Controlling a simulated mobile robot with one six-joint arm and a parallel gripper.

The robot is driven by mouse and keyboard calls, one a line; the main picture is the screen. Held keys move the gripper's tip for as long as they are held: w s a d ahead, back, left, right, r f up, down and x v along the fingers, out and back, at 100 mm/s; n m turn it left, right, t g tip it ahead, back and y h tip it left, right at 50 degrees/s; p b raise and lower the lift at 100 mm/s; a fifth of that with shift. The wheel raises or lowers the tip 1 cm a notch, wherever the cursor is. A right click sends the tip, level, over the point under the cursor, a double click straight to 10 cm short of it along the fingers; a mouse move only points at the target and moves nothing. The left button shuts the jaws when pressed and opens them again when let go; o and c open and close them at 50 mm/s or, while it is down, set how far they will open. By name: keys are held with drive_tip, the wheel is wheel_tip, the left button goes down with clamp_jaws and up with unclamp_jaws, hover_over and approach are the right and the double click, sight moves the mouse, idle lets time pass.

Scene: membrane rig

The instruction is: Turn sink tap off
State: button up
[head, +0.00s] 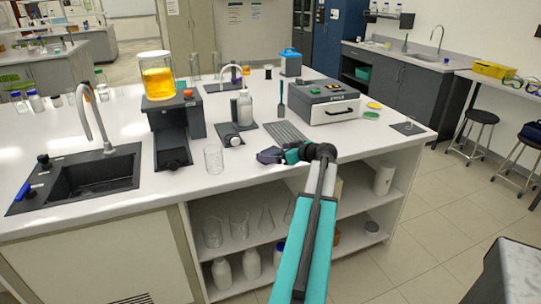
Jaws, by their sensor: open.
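A dark sink (127,152) is set into the left end of the white bench. A tall grey gooseneck tap (100,125) rises at its back edge, with its spout curving left. A black knob (43,161) and a blue-handled piece (23,191) sit on the sink's left rim; I cannot tell whether either belongs to the tap. No water stream is clear to see. My gripper (264,156) is open and appears empty over the front of the bench, well right of the sink. The small jaws' details are hard to make out.
An empty glass beaker (213,158) stands left of my gripper. A dark stand (173,140) bearing a beaker of orange liquid (158,80) rises between sink and gripper. A grey bottle (244,107) and a boxy instrument (322,101) stand behind. A second, smaller tap (232,70) is farther back.

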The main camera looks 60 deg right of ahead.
sight(271, 153)
drive_tip(key=shift+f+p+x, duration=0.25)
drive_tip(key=shift+p+x, duration=0.4)
drive_tip(key=shift+x, duration=1.5)
drive_tip(key=shift+s, duration=0.1)
drive_tip(key=shift+c, duration=0.3)
drive_tip(key=c, duration=1.1)
drive_tip(key=shift+o, duration=0.2)
drive_tip(key=shift+r, duration=0.15)
drive_tip(key=shift+r+b, duration=0.65)
drive_tip(key=shift+r, duration=0.85)
drive_tip(key=shift+a+r, duration=0.1)
drive_tip(key=shift+a, duration=0.25)
drive_tip(key=a+b, duration=0.1)
drive_tip(key=a, duration=0.3)
drive_tip(key=a+r+b, duration=0.1)
drive_tip(key=a, duration=0.4)
drive_tip(key=s+a+b, duration=0.1)
drive_tip(key=a, duration=0.3)
drive_tip(key=shift+a+r, duration=0.15)
drive_tip(key=shift+a, duration=0.2)
drive_tip(key=shift+s+a+r, duration=0.1)
drive_tip(key=shift+a, duration=0.75)
